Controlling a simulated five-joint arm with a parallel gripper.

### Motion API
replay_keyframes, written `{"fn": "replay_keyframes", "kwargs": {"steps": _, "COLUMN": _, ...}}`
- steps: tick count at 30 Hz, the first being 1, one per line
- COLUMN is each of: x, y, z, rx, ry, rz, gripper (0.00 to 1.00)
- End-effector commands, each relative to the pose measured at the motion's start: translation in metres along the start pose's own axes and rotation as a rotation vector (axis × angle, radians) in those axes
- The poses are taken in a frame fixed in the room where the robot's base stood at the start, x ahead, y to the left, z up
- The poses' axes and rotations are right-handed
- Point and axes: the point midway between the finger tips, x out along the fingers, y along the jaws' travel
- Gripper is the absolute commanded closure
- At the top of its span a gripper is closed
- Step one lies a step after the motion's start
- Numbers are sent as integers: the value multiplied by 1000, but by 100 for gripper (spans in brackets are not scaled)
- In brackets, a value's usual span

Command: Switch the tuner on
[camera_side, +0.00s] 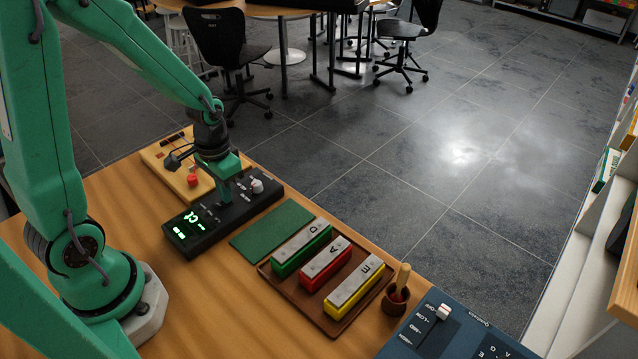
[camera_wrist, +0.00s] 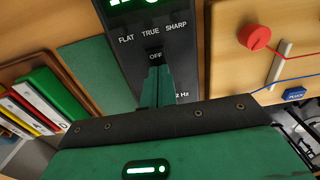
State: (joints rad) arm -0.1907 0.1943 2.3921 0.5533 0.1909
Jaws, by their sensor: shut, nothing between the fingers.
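The tuner (camera_side: 190,237) is a black box on the wooden table, with green characters lit on its display (camera_side: 188,222). It also shows in the wrist view (camera_wrist: 124,55), with FLAT, TRUE and SHARP printed below the lit display. A small dark piece marked OFF (camera_wrist: 155,56) sits just beyond my fingertips. My gripper (camera_side: 225,198) points down over the middle of the tuner; in the wrist view its green fingers (camera_wrist: 158,72) are shut and empty. They hide part of the tuner's face. I cannot tell whether they touch it. A pale knob (camera_side: 257,186) is at the tuner's far end.
A green mat (camera_side: 272,230) lies right of the tuner. Beyond it a brown tray (camera_side: 330,325) holds green, red and yellow bars. A wooden board with a red knob (camera_side: 192,180) lies behind the tuner. A small cup (camera_side: 396,298) and a dark blue panel (camera_side: 415,325) stand further right.

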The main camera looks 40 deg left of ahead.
Motion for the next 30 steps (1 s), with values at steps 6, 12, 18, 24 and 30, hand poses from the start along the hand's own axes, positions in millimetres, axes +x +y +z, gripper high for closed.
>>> {"fn": "replay_keyframes", "kwargs": {"steps": 6, "x": -4, "y": 0, "z": 0, "rx": 0, "ry": -2, "rz": 0, "gripper": 100}}
{"fn": "replay_keyframes", "kwargs": {"steps": 12, "x": -15, "y": 0, "z": 0, "rx": 0, "ry": -1, "rz": 0, "gripper": 100}}
{"fn": "replay_keyframes", "kwargs": {"steps": 18, "x": -26, "y": 0, "z": 0, "rx": 0, "ry": -1, "rz": 0, "gripper": 100}}
{"fn": "replay_keyframes", "kwargs": {"steps": 24, "x": -38, "y": 0, "z": 0, "rx": 0, "ry": 1, "rz": 0, "gripper": 100}}
{"fn": "replay_keyframes", "kwargs": {"steps": 30, "x": -49, "y": 0, "z": 0, "rx": 0, "ry": 0, "rz": 0, "gripper": 100}}
